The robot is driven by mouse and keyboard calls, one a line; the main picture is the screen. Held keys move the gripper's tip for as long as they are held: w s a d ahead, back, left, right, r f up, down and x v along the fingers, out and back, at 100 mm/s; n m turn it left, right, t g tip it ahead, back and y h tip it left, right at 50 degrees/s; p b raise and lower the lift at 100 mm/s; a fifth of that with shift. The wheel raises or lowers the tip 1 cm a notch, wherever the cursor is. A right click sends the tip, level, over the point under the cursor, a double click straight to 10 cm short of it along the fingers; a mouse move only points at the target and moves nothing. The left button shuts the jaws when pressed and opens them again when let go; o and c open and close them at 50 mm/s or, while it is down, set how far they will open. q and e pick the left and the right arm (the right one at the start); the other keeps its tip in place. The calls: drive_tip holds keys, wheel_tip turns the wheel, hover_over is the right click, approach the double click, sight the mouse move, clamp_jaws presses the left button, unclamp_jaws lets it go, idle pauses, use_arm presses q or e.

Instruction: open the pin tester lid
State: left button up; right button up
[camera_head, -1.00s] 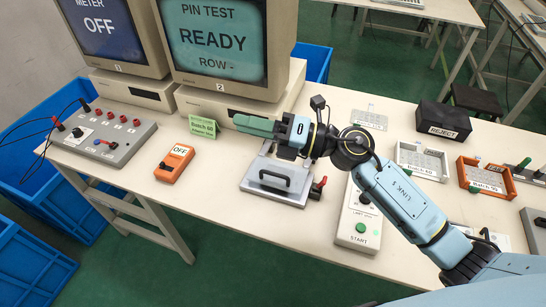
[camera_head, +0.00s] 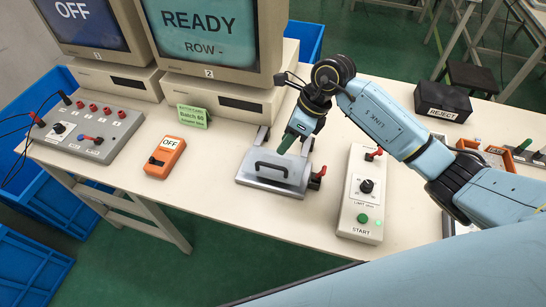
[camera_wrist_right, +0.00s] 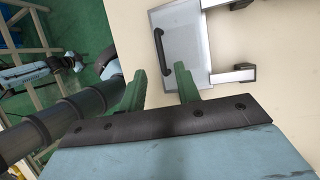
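The pin tester (camera_head: 252,182) is a flat grey metal box on the table, and its lid (camera_head: 293,182) lies flat, shut. A black bar handle (camera_head: 271,168) stands on the lid near its front. The lid (camera_wrist_right: 187,40) and handle (camera_wrist_right: 160,52) also show in the right wrist view. My right gripper (camera_head: 284,146) points down over the back of the lid, behind the handle. In the right wrist view its green fingers (camera_wrist_right: 162,85) are apart with nothing between them. Whether they touch the lid is unclear. My left gripper is not recognisable in any view.
A red-handled part (camera_head: 317,176) sits at the tester's right side. A START box (camera_head: 352,205) stands to the right, an orange OFF device (camera_head: 165,157) to the left. A green card (camera_head: 193,116) and the READY monitor (camera_head: 215,40) are behind. The table in front is clear.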

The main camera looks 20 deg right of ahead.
hover_over(273, 159)
drive_tip(key=s+a, duration=0.1)
drive_tip(key=s, duration=0.3)
wheel_tip(273, 159, down, 7)
drive_tip(key=shift+a+f, duration=0.1)
drive_tip(key=shift+c, duration=0.3)
clamp_jaws()
